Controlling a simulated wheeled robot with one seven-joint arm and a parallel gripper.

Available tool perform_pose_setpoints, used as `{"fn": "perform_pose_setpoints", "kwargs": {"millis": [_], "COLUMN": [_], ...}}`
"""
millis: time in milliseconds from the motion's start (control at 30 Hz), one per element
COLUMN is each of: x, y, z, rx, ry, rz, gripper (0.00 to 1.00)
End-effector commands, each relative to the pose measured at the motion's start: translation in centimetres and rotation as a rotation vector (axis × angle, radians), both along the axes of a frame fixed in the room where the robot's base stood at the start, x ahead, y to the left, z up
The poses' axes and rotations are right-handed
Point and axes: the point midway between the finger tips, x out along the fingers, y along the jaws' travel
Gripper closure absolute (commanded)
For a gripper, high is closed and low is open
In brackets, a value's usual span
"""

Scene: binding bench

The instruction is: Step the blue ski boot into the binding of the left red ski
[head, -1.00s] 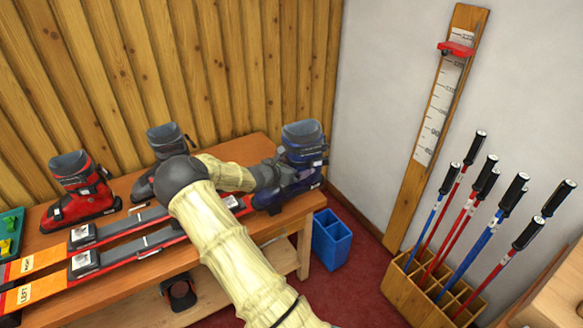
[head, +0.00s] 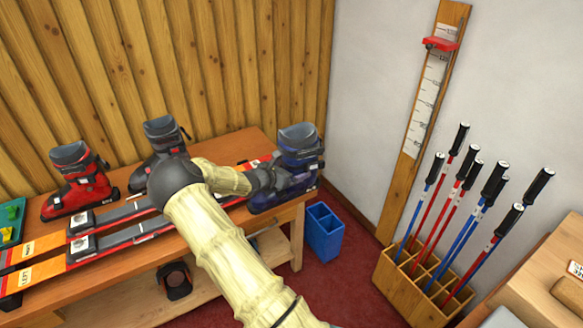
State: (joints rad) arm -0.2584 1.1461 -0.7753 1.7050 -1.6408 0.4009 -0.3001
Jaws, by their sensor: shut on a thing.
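The blue ski boot (head: 298,170) is upright at the right end of the bench. My gripper (head: 264,182) is shut on its left side; the fingertips are mostly hidden by my wrist and the boot. Whether the boot's sole touches the bench cannot be told. The left red ski (head: 42,276), with an orange LEFT label, lies along the bench's front. Its binding (head: 84,246) shows a grey-and-white piece left of my arm, and more behind my arm is hidden. The right red ski (head: 38,246) lies parallel behind it.
A red boot (head: 76,190) and a dark grey boot (head: 158,145) stand behind the skis on the wooden bench (head: 140,281). A green tray (head: 8,232) is at the left edge. A blue bin (head: 324,232) and a pole rack (head: 412,290) stand on the floor at right.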

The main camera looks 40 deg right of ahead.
Motion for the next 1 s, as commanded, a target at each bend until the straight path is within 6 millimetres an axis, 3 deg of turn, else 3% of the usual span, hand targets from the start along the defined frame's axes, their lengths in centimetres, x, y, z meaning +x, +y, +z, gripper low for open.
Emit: {"fn": "perform_pose_setpoints", "kwargs": {"millis": [267,467,767,1000], "x": [-0.4,-1.1,-4.4,-8.7], "y": [3.5,7.6,16.8,23.9], "z": [-1.6,-3.4,-7.3,-9.6], "rx": [0.005,0.013,0.018,0.008], "ry": [0.001,0.003,0.008,0.008], "rz": [0.02,0.048,0.127,0.217], "gripper": [0.62,0.62,0.62,0.62]}}
